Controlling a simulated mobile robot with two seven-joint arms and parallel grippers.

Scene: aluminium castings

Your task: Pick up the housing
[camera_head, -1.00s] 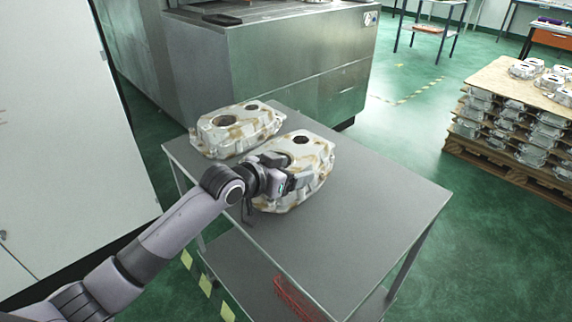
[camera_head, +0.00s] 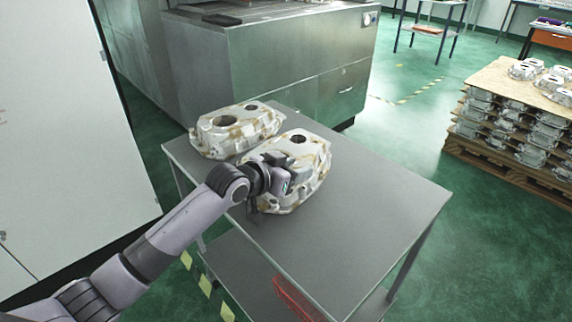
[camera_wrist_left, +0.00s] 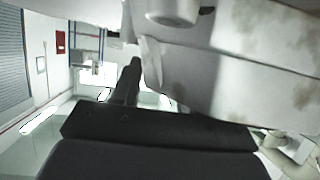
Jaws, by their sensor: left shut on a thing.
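Two pale cast housings with brown stains are at the grey table (camera_head: 385,195). In the left wrist view the housing's pale wall (camera_wrist_left: 250,75) fills the upper right, close against the dark gripper (camera_wrist_left: 135,85). I cannot tell whether the housing's underside is clear of the table. The other housing (camera_head: 238,130) sits behind and to the left, close beside it. My right gripper is not in view.
A large metal cabinet (camera_head: 290,75) stands behind the table. A white panel (camera_head: 70,120) is at the left. A pallet stack of castings (camera_head: 505,125) is at the right. The table's right half is bare. A red basket (camera_head: 295,298) is on the lower shelf.

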